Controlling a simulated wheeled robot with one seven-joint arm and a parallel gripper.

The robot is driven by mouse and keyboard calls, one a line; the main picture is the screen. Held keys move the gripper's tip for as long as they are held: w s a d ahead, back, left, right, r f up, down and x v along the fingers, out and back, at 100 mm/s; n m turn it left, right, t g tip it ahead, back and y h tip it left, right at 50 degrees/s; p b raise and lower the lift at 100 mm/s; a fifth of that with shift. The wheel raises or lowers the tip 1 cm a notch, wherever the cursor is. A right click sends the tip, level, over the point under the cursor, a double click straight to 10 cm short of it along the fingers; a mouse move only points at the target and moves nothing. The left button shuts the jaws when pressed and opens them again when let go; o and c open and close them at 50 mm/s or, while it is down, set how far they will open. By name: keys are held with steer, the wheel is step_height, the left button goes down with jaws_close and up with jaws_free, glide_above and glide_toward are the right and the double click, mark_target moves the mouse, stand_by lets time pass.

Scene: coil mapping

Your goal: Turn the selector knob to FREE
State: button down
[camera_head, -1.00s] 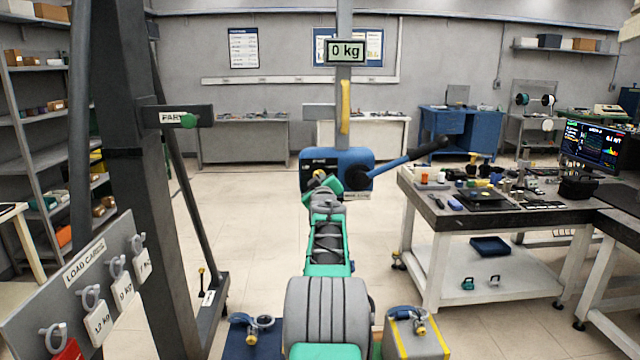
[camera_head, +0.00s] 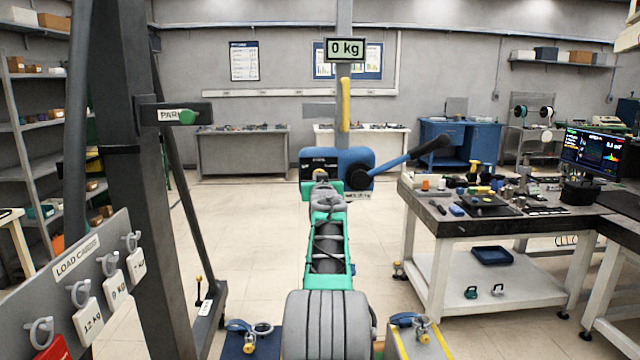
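A dark panel (camera_head: 312,161) with small, unreadable lettering is on the box's left side. The selector knob cannot be made out; my gripper and wrist cover the lower part of this panel. My gripper (camera_head: 321,175) is at the far end of my outstretched arm, in line with the panel. Its fingers are too small to tell whether they are open or touch anything.
A display (camera_head: 345,50) above reads 0 kg, and a yellow bar (camera_head: 345,105) hangs below it. A dark frame post (camera_head: 150,220) with a PARK sign (camera_head: 168,115) and a load card board (camera_head: 85,275) stand at left. A workbench (camera_head: 430,215) stands at right. Open floor lies between.

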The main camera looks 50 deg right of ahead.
stand_by(0.3)
steer(key=c, duration=1.5)
jaws_free()
steer(key=shift+o, duration=0.2)
steer(key=b+v, duration=0.2)
steer(key=v, duration=0.5)
steer(key=shift+s+a+b, duration=0.25)
steer(key=shift+a+b, duration=0.05)
